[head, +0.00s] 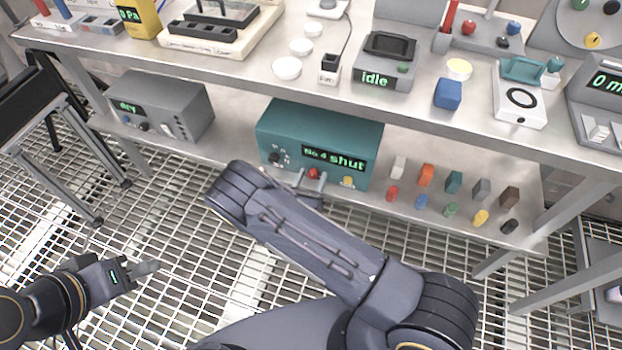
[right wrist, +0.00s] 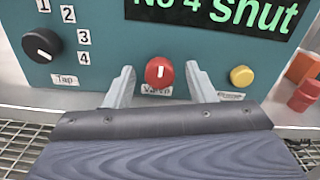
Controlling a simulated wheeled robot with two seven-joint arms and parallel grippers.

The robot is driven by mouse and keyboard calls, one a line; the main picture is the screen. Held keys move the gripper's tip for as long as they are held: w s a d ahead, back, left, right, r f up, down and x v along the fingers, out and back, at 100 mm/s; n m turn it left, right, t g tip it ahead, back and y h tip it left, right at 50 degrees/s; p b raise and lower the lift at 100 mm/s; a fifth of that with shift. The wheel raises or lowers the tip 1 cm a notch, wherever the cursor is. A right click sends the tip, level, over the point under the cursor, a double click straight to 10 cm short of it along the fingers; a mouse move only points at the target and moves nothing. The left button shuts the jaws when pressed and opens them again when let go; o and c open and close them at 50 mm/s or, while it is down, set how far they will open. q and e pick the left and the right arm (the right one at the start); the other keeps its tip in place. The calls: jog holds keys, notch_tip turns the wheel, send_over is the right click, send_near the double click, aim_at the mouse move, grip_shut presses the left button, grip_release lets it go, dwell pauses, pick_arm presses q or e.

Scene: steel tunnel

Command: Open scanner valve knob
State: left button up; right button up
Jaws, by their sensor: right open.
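The teal scanner box (head: 272,125) stands on the lower shelf. Its display (head: 334,158) reads "No 4 shut". In the right wrist view the red valve knob (right wrist: 159,73) carries a white mark that points about straight up, above a "Valve" label. It also shows in the head view (head: 314,173). My right gripper (right wrist: 161,76) is open, with one finger on each side of the red knob; I cannot tell whether they touch it. My left gripper (head: 148,268) hangs over the grating at the lower left, away from the box; its finger gap is not clear.
A black tap knob (right wrist: 42,46) with numbers 1 to 4 and a yellow knob (right wrist: 242,76) flank the valve knob. A grey box (head: 165,105) stands left on the shelf. Several small coloured blocks (head: 454,182) stand right. The upper bench edge (head: 240,75) overhangs.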

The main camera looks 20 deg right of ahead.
jog(key=c, duration=1)
jog(key=shift+o, duration=0.2)
